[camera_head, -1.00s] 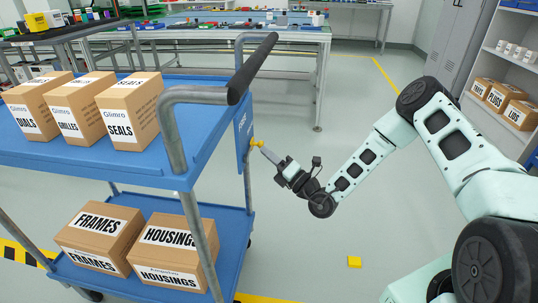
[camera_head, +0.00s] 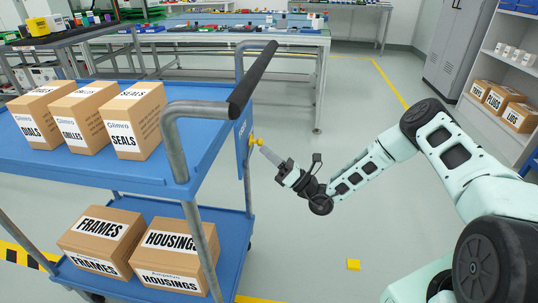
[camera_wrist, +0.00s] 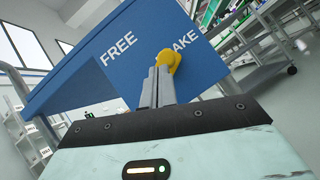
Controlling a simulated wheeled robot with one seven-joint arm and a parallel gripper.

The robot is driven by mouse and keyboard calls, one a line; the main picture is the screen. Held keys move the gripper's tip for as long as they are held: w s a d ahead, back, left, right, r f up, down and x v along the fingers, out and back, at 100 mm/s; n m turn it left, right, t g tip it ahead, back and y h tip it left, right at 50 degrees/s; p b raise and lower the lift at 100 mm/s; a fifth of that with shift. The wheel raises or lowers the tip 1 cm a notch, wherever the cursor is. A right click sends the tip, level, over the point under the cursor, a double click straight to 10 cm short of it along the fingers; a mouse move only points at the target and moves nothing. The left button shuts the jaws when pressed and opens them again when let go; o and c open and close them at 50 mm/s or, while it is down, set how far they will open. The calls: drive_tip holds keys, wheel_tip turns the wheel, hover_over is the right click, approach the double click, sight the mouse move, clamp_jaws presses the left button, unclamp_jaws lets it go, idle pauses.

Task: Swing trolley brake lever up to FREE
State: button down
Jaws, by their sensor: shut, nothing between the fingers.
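The trolley brake lever's yellow knob (camera_head: 257,142) is on the blue plate (camera_head: 241,142) at the trolley's right end. In the wrist view the yellow knob (camera_wrist: 168,61) covers the start of the word BRAKE on the blue plate (camera_wrist: 95,85). The word FREE stands to the left, clear of the knob. My gripper (camera_wrist: 160,72) is shut and empty, its fingertips right at the knob. They seem to touch it, but contact is not certain. My gripper also shows in the head view (camera_head: 265,151). The lever's shaft is hidden.
The blue trolley (camera_head: 100,170) carries cartons on both decks. Its black-gripped handle (camera_head: 255,78) rises above the plate and lever. Clear floor lies right of the trolley, below my arm.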

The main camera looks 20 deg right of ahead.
drive_tip(key=r+n+g+y, duration=0.1)
drive_tip(key=n+g+y, duration=0.1)
drive_tip(key=n, duration=0.3)
drive_tip(key=s+r+n+g+y, duration=0.1)
drive_tip(key=n+g+y, duration=0.2)
drive_tip(key=n+g, duration=0.2)
drive_tip(key=a+n+g+y+p, duration=0.1)
drive_tip(key=n+g+y, duration=0.1)
drive_tip(key=n+g, duration=0.2)
drive_tip(key=shift+s+r+n, duration=0.2)
drive_tip(key=shift+n, duration=0.6)
drive_tip(key=shift+s+r+n, duration=0.2)
drive_tip(key=shift+n, duration=0.6)
drive_tip(key=shift+f, duration=0.15)
drive_tip(key=a+f+b+v, duration=0.1)
drive_tip(key=f+b+v, duration=0.1)
drive_tip(key=v, duration=1)
drive_tip(key=shift+f, duration=0.5)
drive_tip(key=shift+a, duration=0.1)
